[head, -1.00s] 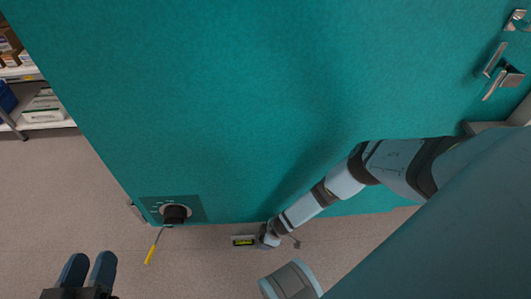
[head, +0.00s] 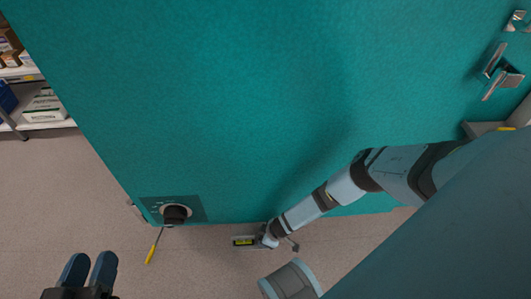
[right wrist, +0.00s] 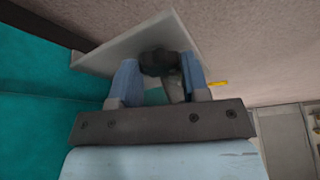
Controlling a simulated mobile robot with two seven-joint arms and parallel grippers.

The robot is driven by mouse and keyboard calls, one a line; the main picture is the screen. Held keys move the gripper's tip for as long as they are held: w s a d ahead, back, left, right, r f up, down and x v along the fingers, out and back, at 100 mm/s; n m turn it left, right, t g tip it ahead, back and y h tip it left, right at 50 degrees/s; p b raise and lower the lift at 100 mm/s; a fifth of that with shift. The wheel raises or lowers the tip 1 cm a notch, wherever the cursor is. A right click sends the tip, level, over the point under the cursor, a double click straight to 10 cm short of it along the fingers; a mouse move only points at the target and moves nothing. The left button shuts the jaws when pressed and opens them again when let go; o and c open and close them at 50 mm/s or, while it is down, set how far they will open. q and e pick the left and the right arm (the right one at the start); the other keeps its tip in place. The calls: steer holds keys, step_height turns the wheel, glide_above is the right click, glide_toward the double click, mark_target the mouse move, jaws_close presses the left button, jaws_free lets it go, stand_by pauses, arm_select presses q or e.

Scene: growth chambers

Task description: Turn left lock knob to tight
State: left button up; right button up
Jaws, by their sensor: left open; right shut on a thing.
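In the right wrist view, my right gripper (right wrist: 165,85) is shut on a dark rounded knob (right wrist: 160,62) in front of a pale grey plate (right wrist: 125,45). The knob's marks and turn position are hidden by the fingers. In the head view, this gripper (head: 268,238) is small, near the teal cabinet's lower edge and next to a small box with a yellow-green display (head: 243,241). I cannot tell from the frames whether the held knob is the left lock knob. My left gripper (head: 90,271) is open and empty at the lower left.
The large teal cabinet (head: 220,100) has a black dial (head: 175,214) at its lower left and metal latches (head: 500,75) at upper right. A yellow-handled tool (head: 152,252) shows below the dial. A stocked shelf (head: 48,125) stands at left. Floor around my left gripper is clear.

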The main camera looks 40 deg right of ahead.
steer(key=shift+s+m+h+p, duration=0.15)
steer(key=shift+m+h+p, duration=0.2)
steer(key=shift+m, duration=0.35)
steer(key=shift+m+t, duration=0.3)
steer(key=shift+a+m+h+p, duration=0.1)
steer(key=shift+m+h+p, duration=0.35)
steer(key=shift+m+p, duration=0.6)
arm_select(q)
steer(key=shift+n+t, duration=0.4)
steer(key=shift+t, duration=0.5)
steer(key=shift+r, duration=2.05)
arm_select(e)
steer(key=shift+m, duration=0.55)
arm_select(q)
steer(key=shift+s+a+f, duration=0.1)
steer(key=shift+s+f, duration=0.05)
arm_select(e)
steer(key=o, duration=0.9)
steer(key=shift+t, duration=0.3)
